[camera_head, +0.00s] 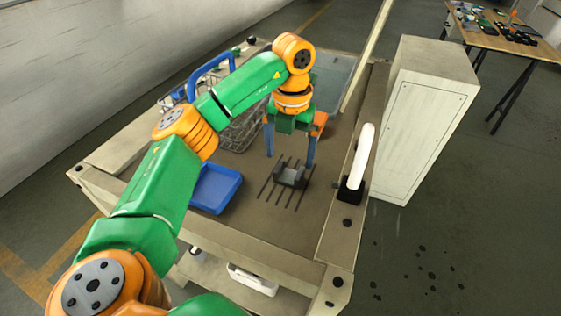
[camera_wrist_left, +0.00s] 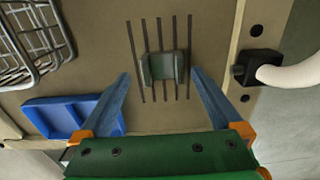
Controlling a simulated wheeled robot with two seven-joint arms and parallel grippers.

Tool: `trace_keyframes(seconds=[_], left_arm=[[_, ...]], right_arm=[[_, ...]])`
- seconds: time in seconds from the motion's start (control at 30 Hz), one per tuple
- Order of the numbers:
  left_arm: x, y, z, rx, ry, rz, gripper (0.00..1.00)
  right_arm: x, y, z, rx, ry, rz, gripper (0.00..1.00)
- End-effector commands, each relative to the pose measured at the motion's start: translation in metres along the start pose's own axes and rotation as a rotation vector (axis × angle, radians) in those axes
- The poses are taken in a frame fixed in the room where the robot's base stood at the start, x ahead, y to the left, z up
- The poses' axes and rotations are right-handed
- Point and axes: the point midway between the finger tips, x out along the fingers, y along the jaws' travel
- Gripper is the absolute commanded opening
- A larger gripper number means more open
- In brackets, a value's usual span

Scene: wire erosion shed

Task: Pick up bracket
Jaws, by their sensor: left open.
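The bracket (camera_head: 291,177) is a small grey U-shaped piece. It sits on a set of dark parallel slots or bars (camera_head: 272,183) on the brown bench top. It also shows in the left wrist view (camera_wrist_left: 162,68), upper centre, with its two raised sides left and right. My left gripper (camera_head: 290,160) is open and empty, with blue fingers pointing down above the bracket. In the left wrist view, the fingertips (camera_wrist_left: 160,73) lie either side of the bracket in the picture, apart from it. My right gripper is in neither view.
A blue tray (camera_head: 215,188) lies left of the bracket, and a wire basket (camera_head: 240,132) stands behind it. A white rounded handle on a black base (camera_head: 351,193) rises at the right bench edge. A pale cabinet (camera_head: 425,120) stands beyond.

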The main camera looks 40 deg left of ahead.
Motion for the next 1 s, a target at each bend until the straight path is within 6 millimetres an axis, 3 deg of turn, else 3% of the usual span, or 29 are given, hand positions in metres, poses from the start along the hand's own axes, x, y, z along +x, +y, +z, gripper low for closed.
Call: trace_keyframes(seconds=[0.23, 0.5, 0.87, 1.0], left_arm=[[0.044, 0.005, -0.002, 0.000, 0.002, 0.000, 1.00], [0.051, 0.004, -0.002, 0.000, -0.001, -0.001, 0.97], [0.050, 0.004, -0.002, 0.000, -0.001, -0.001, 0.00], [0.050, 0.004, -0.002, 0.000, -0.002, -0.002, 0.00]], right_arm=[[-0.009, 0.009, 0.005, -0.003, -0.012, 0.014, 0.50], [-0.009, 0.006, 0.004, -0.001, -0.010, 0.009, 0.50], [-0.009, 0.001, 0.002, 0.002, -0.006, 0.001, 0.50], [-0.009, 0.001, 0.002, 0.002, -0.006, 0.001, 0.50]])
